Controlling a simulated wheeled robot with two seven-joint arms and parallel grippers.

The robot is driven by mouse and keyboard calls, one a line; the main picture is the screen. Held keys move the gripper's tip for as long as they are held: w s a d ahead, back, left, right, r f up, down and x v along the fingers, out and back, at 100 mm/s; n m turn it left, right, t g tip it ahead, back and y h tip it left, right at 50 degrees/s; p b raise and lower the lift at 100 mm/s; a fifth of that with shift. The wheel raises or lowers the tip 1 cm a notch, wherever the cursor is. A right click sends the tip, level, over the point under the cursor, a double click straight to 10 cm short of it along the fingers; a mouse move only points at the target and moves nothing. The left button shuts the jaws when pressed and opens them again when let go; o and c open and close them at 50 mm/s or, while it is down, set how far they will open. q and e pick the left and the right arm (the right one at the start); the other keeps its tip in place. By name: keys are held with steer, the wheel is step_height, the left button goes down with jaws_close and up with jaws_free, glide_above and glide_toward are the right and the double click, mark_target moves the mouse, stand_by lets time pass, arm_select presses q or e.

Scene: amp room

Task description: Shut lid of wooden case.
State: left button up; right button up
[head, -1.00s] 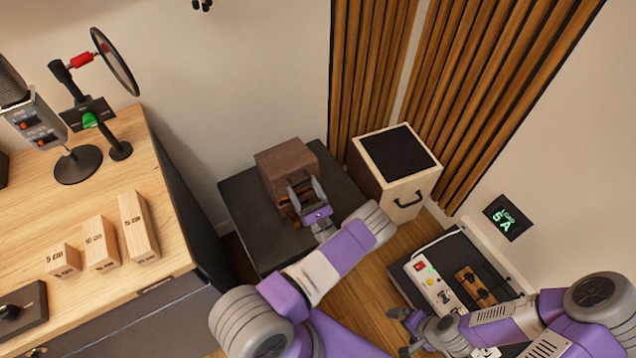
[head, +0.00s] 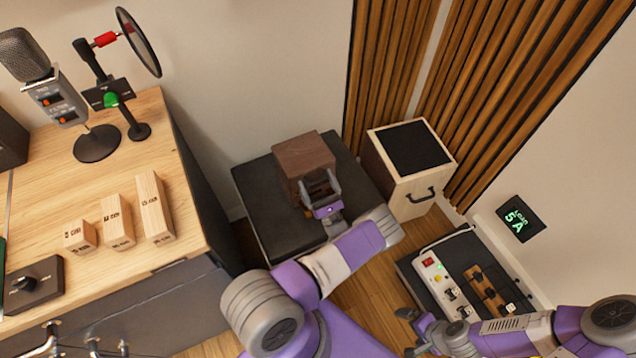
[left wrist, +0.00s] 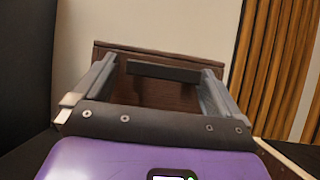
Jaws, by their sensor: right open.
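The brown wooden case (head: 303,152) stands on a black stand in the middle of the head view. Its top and front side show; my left gripper hides part of the front, and I cannot tell how far the lid is shut. My left gripper (head: 320,183) is at the front of the case, its fingers apart with nothing visibly clamped. In the left wrist view the dark wooden face of the case (left wrist: 150,93) fills the space beyond and between the fingers (left wrist: 160,85). Contact is unclear. My right gripper (head: 412,333) is open and empty at the lower right, away from the case.
The black stand (head: 262,205) has bare surface left of the case. A light wooden box with a black top (head: 395,190) stands to the right. A power strip (head: 440,280) lies lower right. A desk (head: 45,190) with a microphone and wooden blocks is at left.

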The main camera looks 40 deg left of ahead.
arm_select(q)
steer(key=shift+w+d, duration=0.1)
steer(key=shift+d, duration=0.05)
steer(key=v, duration=0.7)
steer(key=shift+d, duration=0.25)
steer(key=shift+a+f, duration=0.1)
